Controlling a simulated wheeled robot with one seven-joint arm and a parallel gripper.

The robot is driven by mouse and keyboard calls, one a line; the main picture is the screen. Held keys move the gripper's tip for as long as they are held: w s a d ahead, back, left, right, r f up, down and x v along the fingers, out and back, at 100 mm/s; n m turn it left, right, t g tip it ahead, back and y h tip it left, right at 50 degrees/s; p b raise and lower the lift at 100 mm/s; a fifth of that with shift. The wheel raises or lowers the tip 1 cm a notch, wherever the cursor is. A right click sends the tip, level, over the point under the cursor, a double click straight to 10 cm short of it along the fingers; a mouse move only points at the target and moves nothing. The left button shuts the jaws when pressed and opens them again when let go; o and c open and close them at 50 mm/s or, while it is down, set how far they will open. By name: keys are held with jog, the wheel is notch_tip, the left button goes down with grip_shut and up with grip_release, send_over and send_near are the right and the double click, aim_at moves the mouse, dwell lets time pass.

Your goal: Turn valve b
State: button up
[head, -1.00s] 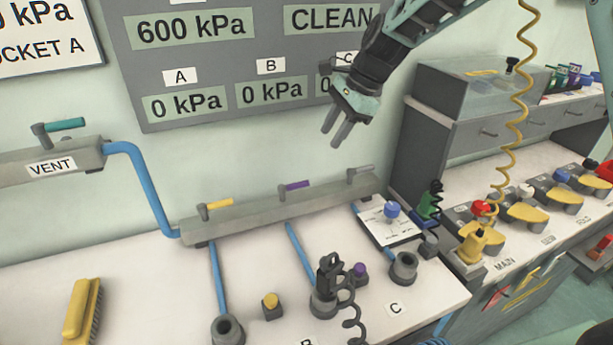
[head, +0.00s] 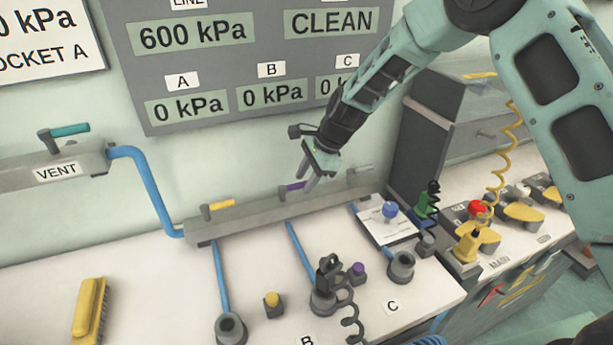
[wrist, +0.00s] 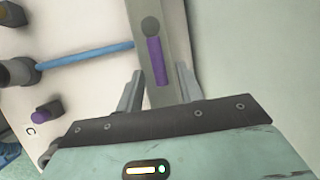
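Valve b has a purple handle (head: 292,187) on the grey manifold bar (head: 240,222), in line with the blue hose that runs to socket B (head: 322,302). The handle lies along the bar. In the wrist view, the purple handle (wrist: 157,62) points down toward the space between my two fingers. My gripper (head: 307,183) is above the bar at the handle's free end. It is open, with one finger on each side of the handle line in the wrist view (wrist: 159,88). I cannot tell whether the fingers touch it.
The wall panel (head: 240,65) reads 0 kPa under B and 600 kPa for the line. A black plug with a coiled cord (head: 328,272) stands at socket B.

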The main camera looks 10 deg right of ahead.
grip_shut()
jog(key=shift+s, duration=0.15)
jog(key=s+a+m+t+h+p, duration=0.3)
jog(key=s+a+m+h+p, duration=0.2)
jog(key=m+p, duration=0.6)
jog(key=shift+s+a+m+t+h, duration=0.25)
jog(key=shift+s+m+h, duration=0.45)
jog(key=shift+m, duration=2.8)
jog(key=shift+s, duration=0.15)
